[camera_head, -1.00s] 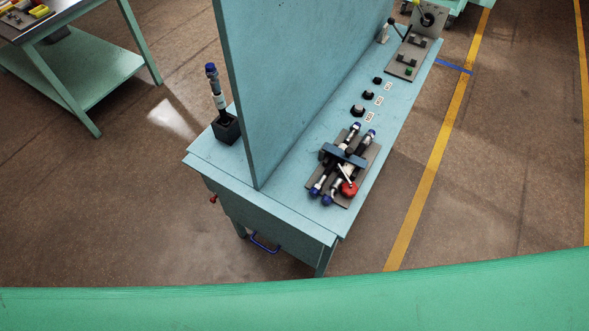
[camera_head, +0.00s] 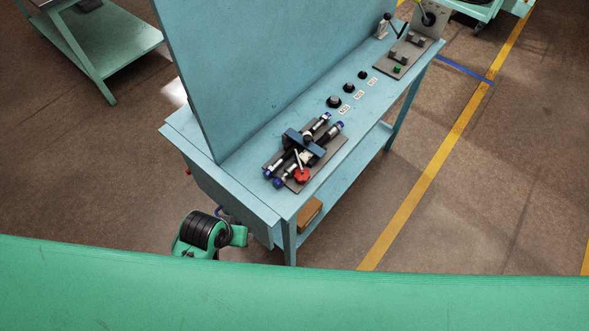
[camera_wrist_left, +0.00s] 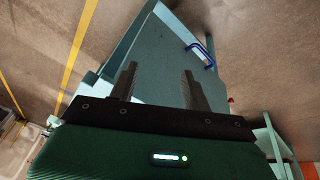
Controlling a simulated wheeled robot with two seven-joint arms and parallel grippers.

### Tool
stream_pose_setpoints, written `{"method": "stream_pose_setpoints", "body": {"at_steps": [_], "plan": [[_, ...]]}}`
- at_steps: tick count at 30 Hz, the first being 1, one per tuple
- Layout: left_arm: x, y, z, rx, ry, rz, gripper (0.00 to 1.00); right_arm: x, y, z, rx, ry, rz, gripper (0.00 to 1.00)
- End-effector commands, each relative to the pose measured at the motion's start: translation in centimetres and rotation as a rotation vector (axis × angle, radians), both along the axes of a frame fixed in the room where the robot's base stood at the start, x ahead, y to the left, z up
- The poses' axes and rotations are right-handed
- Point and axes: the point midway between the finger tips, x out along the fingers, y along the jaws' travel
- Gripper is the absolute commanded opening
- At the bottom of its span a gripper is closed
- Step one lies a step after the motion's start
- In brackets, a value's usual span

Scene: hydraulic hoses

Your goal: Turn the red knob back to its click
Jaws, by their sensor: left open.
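The red knob (camera_head: 302,175) sits at the near end of a grey-brown plate (camera_head: 327,157) on the blue-green bench. A pale lever (camera_head: 297,158) stands beside it. A dark blue clamp block (camera_head: 305,143) crosses two dark hoses with blue end caps on the plate. My left gripper (camera_wrist_left: 157,78) is open and empty in the left wrist view, with the bench beyond its fingers. The red knob on the plate cannot be made out there. In the head view a green and black arm part of mine shows below the bench's near end; no fingers show there.
A tall panel (camera_head: 250,70) rises along the bench. Several black knobs (camera_head: 334,101) with labels and a switch plate (camera_head: 404,56) lie farther back. A blue handle (camera_wrist_left: 208,52) and a small red part (camera_wrist_left: 231,100) show on the bench in the wrist view. Floor right of the bench is clear.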

Motion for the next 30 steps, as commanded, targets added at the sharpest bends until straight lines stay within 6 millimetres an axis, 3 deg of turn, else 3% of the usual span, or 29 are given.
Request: {"method": "stream_pose_setpoints", "body": {"at_steps": [9, 18, 24, 30], "plan": [[5.4, -7.1, 3.7, -0.177, 0.052, 0.100, 0.49, -0.1, -1.5, 0.0, -0.017, 0.001, -0.002, 0.43], [10.5, -14.5, 8.3, -0.277, 0.196, 0.238, 0.49, -0.4, -1.8, 0.1, -0.019, 0.005, -0.002, 0.43], [13.1, -17.2, 11.2, -0.239, 0.291, 0.374, 0.49, -0.4, -1.7, 0.1, -0.018, 0.005, -0.002, 0.43], [15.5, -17.7, 14.0, -0.139, 0.342, 0.562, 0.49, -0.4, -1.2, 0.1, -0.012, 0.005, -0.001, 0.43]]}}
